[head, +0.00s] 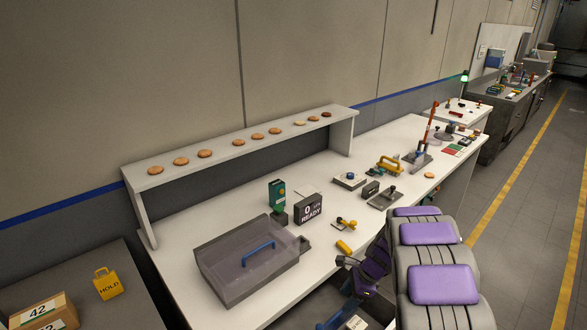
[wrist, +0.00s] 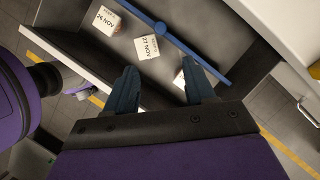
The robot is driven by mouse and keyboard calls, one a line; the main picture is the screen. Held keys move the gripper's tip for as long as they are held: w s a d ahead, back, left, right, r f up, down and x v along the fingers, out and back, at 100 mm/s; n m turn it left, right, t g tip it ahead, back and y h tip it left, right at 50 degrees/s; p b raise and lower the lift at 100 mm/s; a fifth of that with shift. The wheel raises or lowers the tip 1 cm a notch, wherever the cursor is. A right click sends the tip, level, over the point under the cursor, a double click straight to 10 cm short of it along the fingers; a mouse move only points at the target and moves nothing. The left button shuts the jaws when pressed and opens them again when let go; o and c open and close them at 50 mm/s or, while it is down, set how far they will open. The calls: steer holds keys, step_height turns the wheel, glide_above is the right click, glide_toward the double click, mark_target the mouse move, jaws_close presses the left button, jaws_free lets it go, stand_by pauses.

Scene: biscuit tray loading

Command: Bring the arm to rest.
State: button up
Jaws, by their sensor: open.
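My gripper (wrist: 162,88) is open in the wrist view, its two blue-grey fingers apart with nothing between them. Beyond the fingers is a grey open bin (wrist: 95,57) with a blue bar (wrist: 180,42) across it. White date cards lie in the bin, one reading 27 NOV (wrist: 147,46) and another reading NOV (wrist: 103,19). In the head view my purple and grey arm is low, in front of the bench's near edge, and the gripper's fingertips are hard to make out there.
The white bench (head: 213,206) holds a grey box (head: 222,283) with a clear lid and blue handle, a READY display (head: 308,209) and several tools. Several biscuits (head: 205,154) lie on the raised shelf (head: 165,174). One biscuit (head: 429,175) lies on the bench. Floor (head: 525,240) is clear at right.

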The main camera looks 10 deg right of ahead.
steer(key=s+a+r+n+g+h+b, duration=0.1)
steer(key=s+a+r+n, duration=0.35)
steer(key=s+r, duration=0.45)
steer(key=s+a+r+n+g+h, duration=0.1)
steer(key=s+a+r+n, duration=0.2)
steer(key=s+r+n, duration=0.45)
steer(key=s+r+n+h, duration=0.2)
steer(key=s+r+n, duration=0.2)
steer(key=s, duration=1.9)
steer(key=a+n, duration=0.1)
steer(key=n, duration=0.2)
steer(key=shift+n+b, duration=0.3)
steer(key=shift+b, duration=0.05)
